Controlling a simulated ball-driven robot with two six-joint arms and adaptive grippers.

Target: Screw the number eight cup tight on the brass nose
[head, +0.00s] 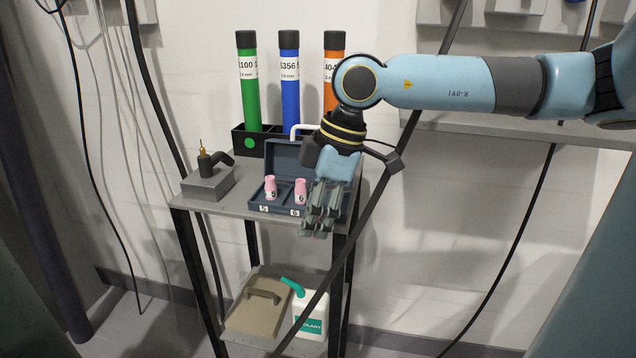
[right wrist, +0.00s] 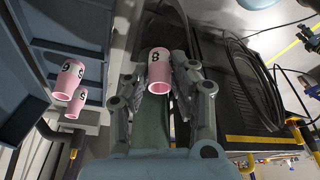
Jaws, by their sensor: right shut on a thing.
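My right gripper (head: 321,222) is at the front right of the small blue case (head: 284,160), above the cart's front edge. In the right wrist view it is shut on a pink cup (right wrist: 159,72), whose dark number looks like an 8. The fingers hide this cup in the head view. The brass nose (head: 202,151) points up from a black torch head (head: 209,164) on a grey block at the cart's left; it is bare and well apart from the gripper. My left gripper is not in view.
Two other pink cups (head: 270,188) (head: 300,191) stand in the open case. Green (head: 248,95), blue and orange tubes stand in a black rack behind. The grey cart top (head: 225,205) is clear between block and case. A dark cable crosses in front of the cart.

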